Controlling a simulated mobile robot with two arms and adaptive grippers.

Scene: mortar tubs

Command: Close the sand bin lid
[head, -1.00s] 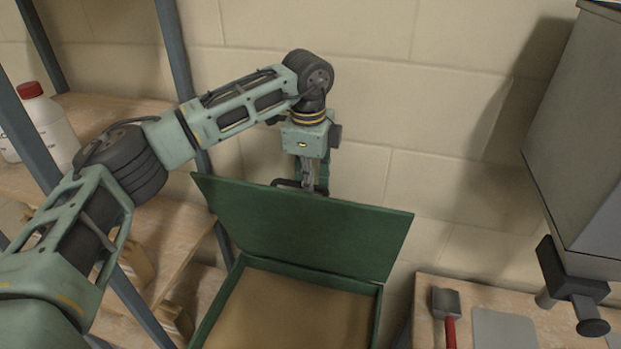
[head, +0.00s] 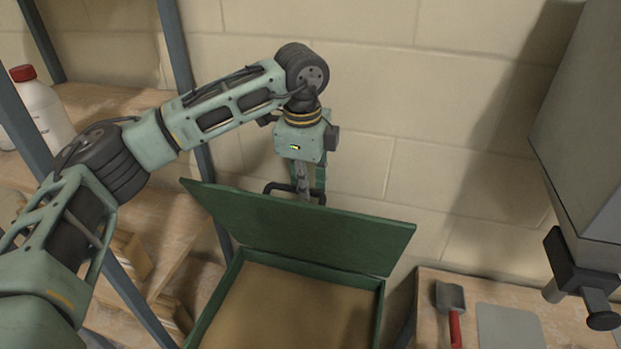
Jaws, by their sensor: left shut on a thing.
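The sand bin (head: 382,312) is a green box filled with brown sand, at the bottom middle of the head view. Its green lid (head: 300,232) stands raised at the back edge, so the bin is open. A dark handle (head: 272,188) shows just above the lid's top edge. My left gripper (head: 303,192) points down behind the lid and is shut on the handle; its fingertips are partly hidden by the lid. My right gripper is not in view.
A shelf rack with a grey post (head: 185,75) and a white bottle with a red cap (head: 42,105) stands at left. At right, a bench holds a red-handled scoop (head: 452,305) and a grey plate (head: 508,328). A grey hopper (head: 590,130) hangs above it.

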